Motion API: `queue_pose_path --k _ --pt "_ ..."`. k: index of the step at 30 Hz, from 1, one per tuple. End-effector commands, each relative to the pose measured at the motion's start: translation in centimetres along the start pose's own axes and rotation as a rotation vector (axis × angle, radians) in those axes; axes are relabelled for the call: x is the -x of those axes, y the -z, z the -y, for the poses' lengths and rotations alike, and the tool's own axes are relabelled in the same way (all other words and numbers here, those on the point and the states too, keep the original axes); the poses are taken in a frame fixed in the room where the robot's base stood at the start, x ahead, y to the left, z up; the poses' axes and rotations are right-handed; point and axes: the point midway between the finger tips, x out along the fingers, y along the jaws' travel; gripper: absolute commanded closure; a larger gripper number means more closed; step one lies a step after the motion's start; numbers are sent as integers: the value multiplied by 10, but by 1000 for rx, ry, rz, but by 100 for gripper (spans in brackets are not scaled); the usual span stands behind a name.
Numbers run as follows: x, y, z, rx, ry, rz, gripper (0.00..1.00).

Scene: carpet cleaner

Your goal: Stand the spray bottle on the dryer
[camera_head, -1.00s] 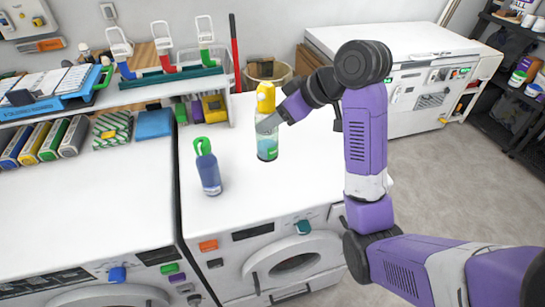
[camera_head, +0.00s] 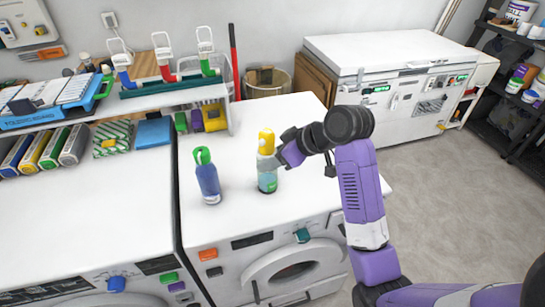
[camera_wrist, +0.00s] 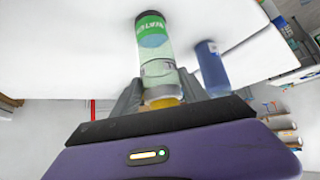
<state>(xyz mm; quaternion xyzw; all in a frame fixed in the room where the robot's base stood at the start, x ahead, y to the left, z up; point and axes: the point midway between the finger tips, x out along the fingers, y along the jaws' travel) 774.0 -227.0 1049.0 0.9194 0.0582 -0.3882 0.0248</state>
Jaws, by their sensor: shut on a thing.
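The spray bottle with a yellow head and a clear body with green liquid (camera_head: 267,181) is upright over the top of the right-hand white machine (camera_head: 240,217). My gripper (camera_head: 277,160) is shut on it just below the yellow head, reaching in from the right. In the wrist view my gripper (camera_wrist: 160,92) has a finger on each side of the bottle (camera_wrist: 153,45), whose green label shows. I cannot tell whether its base touches the machine top. A second bottle, blue with a green head (camera_head: 208,180), stands a little to its left, apart from it.
Another white machine (camera_head: 80,215) stands at the left. A shelf (camera_head: 150,96) with boxes under it runs along the back. A wicker basket (camera_head: 267,80) is behind, and a white chest freezer (camera_head: 400,55) is at the back right. The machine top behind the bottles is clear.

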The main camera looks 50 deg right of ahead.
Motion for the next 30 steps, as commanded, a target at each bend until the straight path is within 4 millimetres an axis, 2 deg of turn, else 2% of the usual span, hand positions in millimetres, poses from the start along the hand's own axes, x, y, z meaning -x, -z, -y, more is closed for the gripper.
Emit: queue_pose_path --k 3,4,7,16,20,23,30 --pt "-1 -1 0 1 0 -2 100" --pt "-1 -1 0 0 0 0 44" --pt "-1 -1 0 0 0 0 26" --pt "0 0 0 0 0 0 26" --pt "6 1 0 1 -1 -3 26" --pt "20 1 -1 1 -2 -4 26" --pt "71 1 -1 2 -4 -4 26"
